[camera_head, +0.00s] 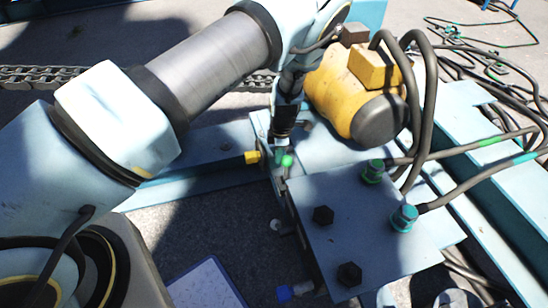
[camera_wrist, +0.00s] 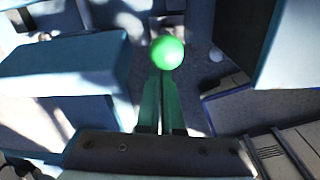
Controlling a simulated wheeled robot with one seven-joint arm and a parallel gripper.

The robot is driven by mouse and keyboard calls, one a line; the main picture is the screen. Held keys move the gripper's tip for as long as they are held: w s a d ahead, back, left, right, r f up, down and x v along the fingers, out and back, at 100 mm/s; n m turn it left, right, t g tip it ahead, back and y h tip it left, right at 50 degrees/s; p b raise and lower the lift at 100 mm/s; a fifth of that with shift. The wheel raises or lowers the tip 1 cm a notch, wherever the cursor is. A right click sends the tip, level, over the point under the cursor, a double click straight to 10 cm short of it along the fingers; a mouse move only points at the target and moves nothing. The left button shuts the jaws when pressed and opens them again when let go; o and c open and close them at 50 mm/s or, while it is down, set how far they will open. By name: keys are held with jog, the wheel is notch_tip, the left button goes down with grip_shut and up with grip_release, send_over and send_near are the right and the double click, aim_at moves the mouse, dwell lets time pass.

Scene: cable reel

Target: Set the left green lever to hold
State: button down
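A lever with a bright green ball knob (camera_head: 287,161) sits at the left edge of the blue-grey plate, near the middle of the head view. In the wrist view its round knob (camera_wrist: 167,52) is at the tips of my gripper's fingers. My gripper (camera_head: 281,144) points down at the lever from above. In the wrist view the narrow fingers of my gripper (camera_wrist: 165,82) run close together up to the knob, with a thin gap between them. The knob covers the fingertips, so I cannot tell whether they grip it. The lever's shaft is mostly hidden.
The bolted plate (camera_head: 350,215) carries two hose fittings, green (camera_head: 373,171) and teal (camera_head: 404,218). A yellow motor (camera_head: 345,92) and thick black hoses (camera_head: 427,100) are close by on the right.

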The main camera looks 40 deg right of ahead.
jog(key=shift+s+d+r, duration=0.2)
jog(key=shift+s+d, duration=0.35)
jog(key=shift+d, duration=0.45)
jog(key=shift+w+a+r, duration=0.1)
jog(key=shift+w+a, duration=0.25)
jog(key=shift+a, duration=0.1)
jog(key=w+a, duration=0.2)
jog(key=a, duration=0.2)
jog(key=s+d+r, duration=0.2)
jog(key=d+r, duration=0.2)
jog(key=r, duration=0.4)
jog(key=shift+r, duration=0.4)
jog(key=shift+d, duration=0.1)
